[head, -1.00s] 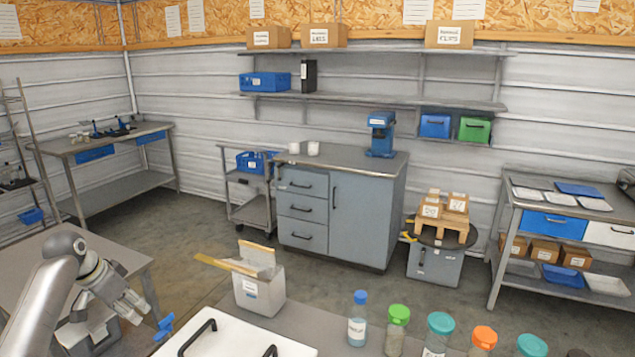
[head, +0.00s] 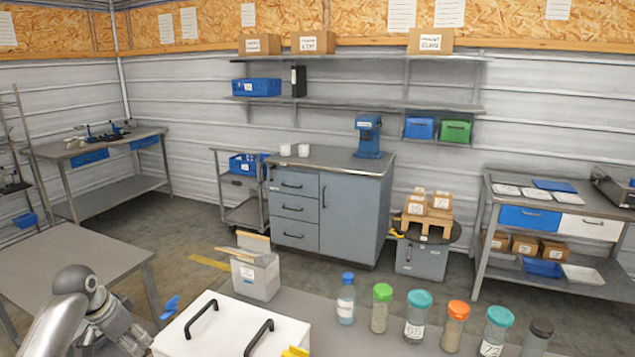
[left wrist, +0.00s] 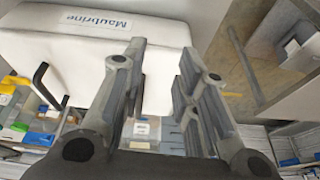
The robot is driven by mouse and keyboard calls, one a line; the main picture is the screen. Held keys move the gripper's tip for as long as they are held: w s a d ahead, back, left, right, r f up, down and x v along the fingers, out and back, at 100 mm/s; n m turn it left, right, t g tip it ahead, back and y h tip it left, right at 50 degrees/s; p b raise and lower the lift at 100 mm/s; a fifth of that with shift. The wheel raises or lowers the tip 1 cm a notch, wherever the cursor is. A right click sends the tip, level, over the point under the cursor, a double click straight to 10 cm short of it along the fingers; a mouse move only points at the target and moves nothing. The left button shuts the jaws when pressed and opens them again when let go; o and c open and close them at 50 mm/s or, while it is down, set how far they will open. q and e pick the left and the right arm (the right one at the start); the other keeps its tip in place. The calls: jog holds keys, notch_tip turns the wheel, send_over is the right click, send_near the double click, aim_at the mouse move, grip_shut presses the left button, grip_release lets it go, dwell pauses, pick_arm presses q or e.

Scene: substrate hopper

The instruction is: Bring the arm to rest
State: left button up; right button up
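My left arm comes in at the lower left of the head view, its gripper (head: 122,335) low, beside the white box with black handles (head: 240,335). Its fingertips are hard to make out there. In the left wrist view the two fingers of this gripper (left wrist: 162,55) stand apart with nothing held between them. Beyond them is a white body labelled "Maubrine" (left wrist: 60,45), with a dark handle beside it. My right gripper is not in either view.
A blue piece (head: 170,308) is close to my left gripper. A grey table (head: 75,255) is behind it. An open carton (head: 256,278) stands behind the white box. Several capped bottles, one blue-capped (head: 346,300), line the bench at right. Open floor lies beyond.

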pick_arm(q)
jog(key=s+d+f, duration=1.4)
jog(key=s+d, duration=0.1)
jog(key=s, duration=0.3)
jog(key=s+d+r+n+y, duration=0.1)
jog(key=s+d+r, duration=0.15)
jog(key=s, duration=0.65)
jog(key=s+d+r+n, duration=0.1)
jog(key=s+d+n, duration=0.15)
jog(key=s, duration=0.65)
notch_tip(320, 180, down, 26)
jog(key=s+g+b, duration=0.1)
jog(key=s, duration=0.1)
jog(key=s+a+f+g+b, duration=0.1)
jog(key=s+a+f, duration=0.1)
jog(key=s+f, duration=1.5)
jog(key=shift+f+m+g, duration=0.3)
jog(key=shift+f+m, duration=0.15)
jog(key=shift+f, duration=0.05)
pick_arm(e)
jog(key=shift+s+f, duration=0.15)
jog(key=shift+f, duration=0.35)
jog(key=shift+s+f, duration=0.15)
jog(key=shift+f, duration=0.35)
